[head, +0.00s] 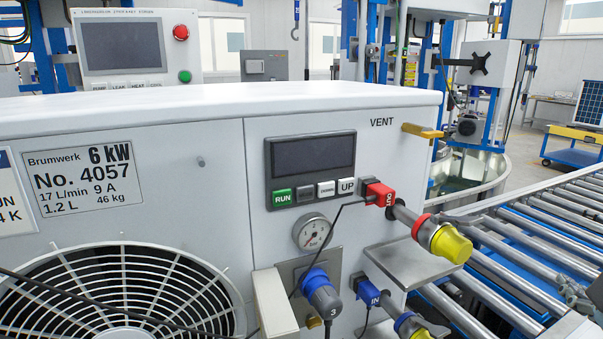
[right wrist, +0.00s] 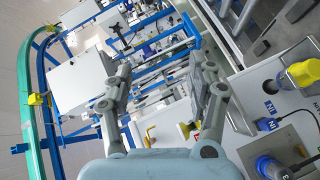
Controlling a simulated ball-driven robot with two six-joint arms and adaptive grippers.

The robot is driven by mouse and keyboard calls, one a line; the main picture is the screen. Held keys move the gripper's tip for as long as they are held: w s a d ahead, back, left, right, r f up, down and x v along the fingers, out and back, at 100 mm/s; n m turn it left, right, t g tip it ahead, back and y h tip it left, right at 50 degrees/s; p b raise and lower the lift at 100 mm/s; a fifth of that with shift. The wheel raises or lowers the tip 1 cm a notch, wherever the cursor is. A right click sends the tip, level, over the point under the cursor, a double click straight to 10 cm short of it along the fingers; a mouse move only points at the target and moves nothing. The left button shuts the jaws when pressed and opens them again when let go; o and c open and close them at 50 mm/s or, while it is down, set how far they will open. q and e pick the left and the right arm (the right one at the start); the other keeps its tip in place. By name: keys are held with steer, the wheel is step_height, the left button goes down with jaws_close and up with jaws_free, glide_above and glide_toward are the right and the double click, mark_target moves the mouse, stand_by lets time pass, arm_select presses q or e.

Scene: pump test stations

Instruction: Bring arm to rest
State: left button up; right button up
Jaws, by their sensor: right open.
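My right gripper (right wrist: 162,78) shows in the right wrist view with its two grey fingers spread apart. Nothing is between the fingers, and they touch nothing that I can see. The white pump unit (head: 190,140) fills the left and middle of the head view, and part of its front shows at the right of the right wrist view. Its red OUT coupling (head: 380,194) and blue IN coupling (head: 367,291) each have a hose end with a yellow part. A grey piece at the head view's lower right edge may be part of my right gripper; I cannot tell. My left gripper is in neither view.
A roller conveyor (head: 520,245) runs along the right of the pump unit. A blue plug (head: 321,293) marked 3 sticks out of the unit's front. A yellow lever (head: 421,131) juts out near VENT. A control panel (head: 135,45) stands behind.

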steer(key=s+a+f+m+g+y, duration=0.6)
steer(key=s+a+f+g+y, duration=0.3)
steer(key=s+f, duration=0.55)
step_height(320, 180, down, 34)
steer(key=s+d+f+g+h+b, duration=0.1)
steer(key=s+g+h+b, duration=0.1)
steer(key=b, duration=0.5)
steer(key=s+d+f+g+b, duration=0.1)
steer(key=s+f+b, duration=0.4)
steer(key=s+f, duration=1.3)
steer(key=shift+d+f+m+y+b, duration=0.15)
steer(key=shift+f+m+y+b, duration=0.2)
steer(key=shift+f, duration=0.3)
